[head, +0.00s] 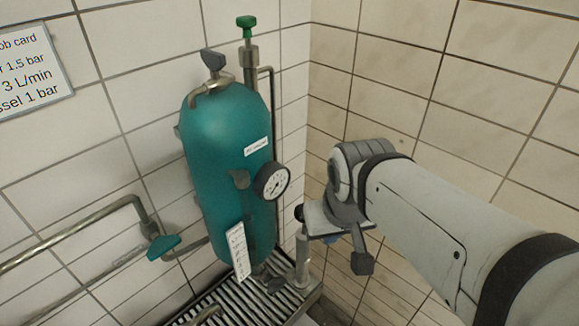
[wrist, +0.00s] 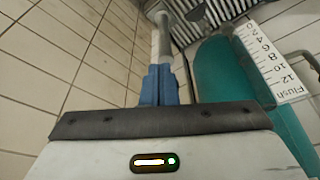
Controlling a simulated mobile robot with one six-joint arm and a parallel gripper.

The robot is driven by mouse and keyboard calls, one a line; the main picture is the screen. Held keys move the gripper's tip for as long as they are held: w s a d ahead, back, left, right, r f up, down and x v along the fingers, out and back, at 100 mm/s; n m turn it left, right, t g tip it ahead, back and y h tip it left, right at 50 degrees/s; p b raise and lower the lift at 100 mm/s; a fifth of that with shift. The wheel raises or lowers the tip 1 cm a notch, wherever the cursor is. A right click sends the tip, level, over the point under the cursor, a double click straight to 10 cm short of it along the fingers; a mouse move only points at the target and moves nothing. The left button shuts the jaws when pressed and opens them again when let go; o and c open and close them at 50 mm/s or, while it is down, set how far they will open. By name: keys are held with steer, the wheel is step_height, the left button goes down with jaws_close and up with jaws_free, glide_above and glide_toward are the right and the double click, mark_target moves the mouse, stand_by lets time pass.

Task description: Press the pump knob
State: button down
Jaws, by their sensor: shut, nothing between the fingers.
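The pump is a slim metal cylinder (head: 302,258) standing upright at the right end of the grated tray, with a dark knob (head: 299,213) on top. My gripper (head: 330,239) is just right of the knob in the head view, mostly hidden behind my wrist. In the wrist view its blue fingers (wrist: 160,72) are together and empty, in line with the pump cylinder (wrist: 163,38). The fingers hide the knob there, so I cannot tell whether they touch it.
A teal tank (head: 218,150) stands left of the pump, with a pressure gauge (head: 272,181), a white scale strip (head: 238,250) and a green-topped valve (head: 247,23). A teal valve handle (head: 164,246) is on the left pipe. Tiled walls meet behind.

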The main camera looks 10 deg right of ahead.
steer(key=w+r+n+g, duration=0.1)
steer(key=w+r+n, duration=0.2)
steer(key=w+n, duration=0.4)
steer(key=w+r+n+g+b, duration=0.1)
steer(key=w+r+n, duration=0.3)
steer(key=n, duration=1.4)
steer(key=w+g, duration=0.1)
steer(key=w, duration=0.3)
steer(key=shift+w+a+r+b, duration=0.2)
steer(key=shift+w+a+b, duration=0.05)
steer(key=shift+a+b, duration=0.1)
step_height(320, 180, down, 14)
steer(key=shift+f+p, duration=0.1)
steer(key=shift+p, duration=0.9)
